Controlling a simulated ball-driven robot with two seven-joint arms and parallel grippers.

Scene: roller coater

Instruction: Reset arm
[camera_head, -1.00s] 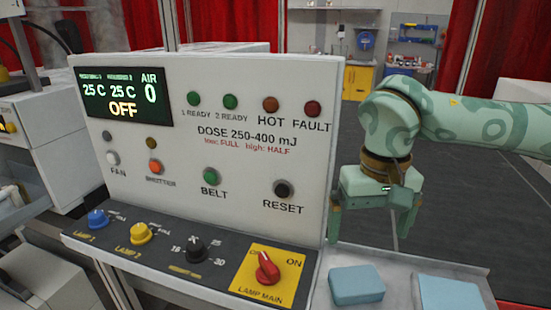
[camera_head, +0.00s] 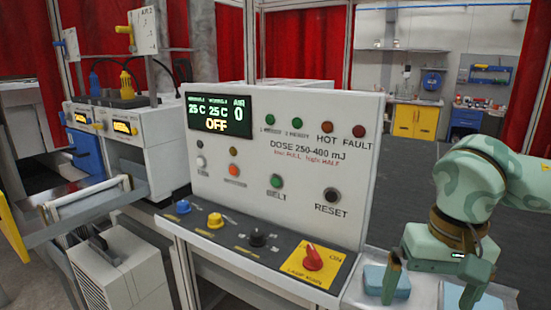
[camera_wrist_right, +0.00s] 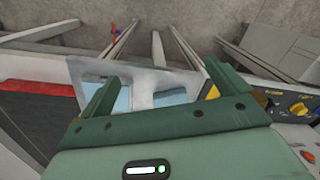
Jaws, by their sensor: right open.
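My right arm comes in from the right in the head view. Its green gripper (camera_head: 430,290) hangs pointing down, to the right of the control panel (camera_head: 345,225), over the small side shelf with the pale blue blocks. The gripper is open, with nothing between its fingers. In the right wrist view the two fingers (camera_wrist_right: 155,95) stand apart, with the shelf below them. The panel carries a black RESET button (camera_head: 331,195) and a red LAMP MAIN knob (camera_head: 313,258). Its display (camera_head: 219,114) reads OFF. My left gripper is not in view.
One pale blue block (camera_head: 386,279) lies on the grey shelf (camera_head: 425,293), and a second one (camera_head: 473,299) is partly hidden by the gripper. Machines with a blue part (camera_head: 84,153) stand at the left. A yellow cabinet (camera_head: 414,121) stands far back beyond open dark floor.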

